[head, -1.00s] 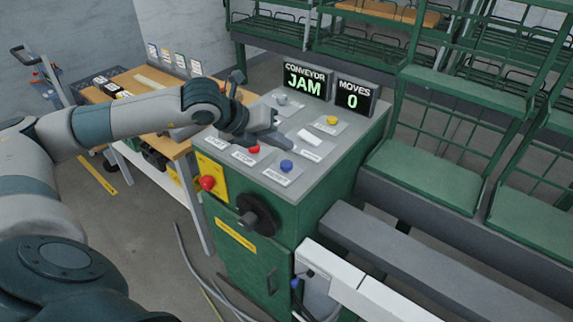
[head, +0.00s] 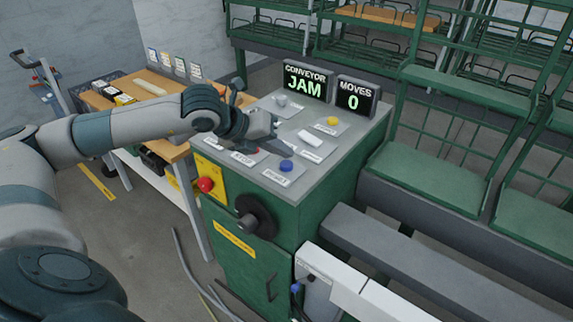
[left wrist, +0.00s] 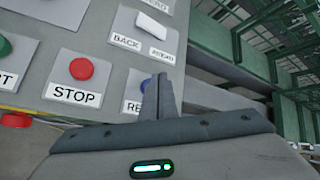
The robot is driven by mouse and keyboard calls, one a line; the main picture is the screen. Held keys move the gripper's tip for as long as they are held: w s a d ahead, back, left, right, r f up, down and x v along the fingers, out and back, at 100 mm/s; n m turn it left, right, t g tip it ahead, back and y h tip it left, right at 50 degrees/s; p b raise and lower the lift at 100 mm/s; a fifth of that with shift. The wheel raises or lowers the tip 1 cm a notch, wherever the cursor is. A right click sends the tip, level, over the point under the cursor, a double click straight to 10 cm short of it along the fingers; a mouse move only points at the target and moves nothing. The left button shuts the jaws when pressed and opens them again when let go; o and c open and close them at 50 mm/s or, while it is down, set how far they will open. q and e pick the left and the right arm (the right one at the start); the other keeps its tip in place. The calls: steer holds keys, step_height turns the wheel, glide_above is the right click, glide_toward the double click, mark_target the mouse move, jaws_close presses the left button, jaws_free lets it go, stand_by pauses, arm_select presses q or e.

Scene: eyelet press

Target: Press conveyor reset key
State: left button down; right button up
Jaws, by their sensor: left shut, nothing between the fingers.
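The blue key (head: 286,165) with a label below it sits on the near right of the grey sloped panel top. In the left wrist view the blue key (left wrist: 146,87) is mostly hidden behind my finger, beside a label of which only "RE" shows. My left gripper (head: 288,150) is shut and empty, reaching over the panel from the left. Its fingertips (left wrist: 160,80) overlap the key in the wrist view; I cannot tell whether they touch it. The screen (head: 305,83) reads CONVEYOR JAM. My right gripper is not in view.
A red STOP button (left wrist: 82,69) lies left of the blue key, with a green button (left wrist: 4,46) beyond. A white BACK switch (left wrist: 152,26), a yellow button (head: 332,121) and a grey knob (head: 281,101) are on the panel. A red knob (head: 205,185) juts from its front.

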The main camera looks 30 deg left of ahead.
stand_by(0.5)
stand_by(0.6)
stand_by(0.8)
arm_select(q)
steer(key=shift+f+b, duration=0.45)
steer(key=shift+b, duration=0.5)
steer(key=shift+f+b, duration=0.55)
steer(key=shift+b, duration=0.25)
stand_by(1.1)
steer(key=shift+r, duration=1)
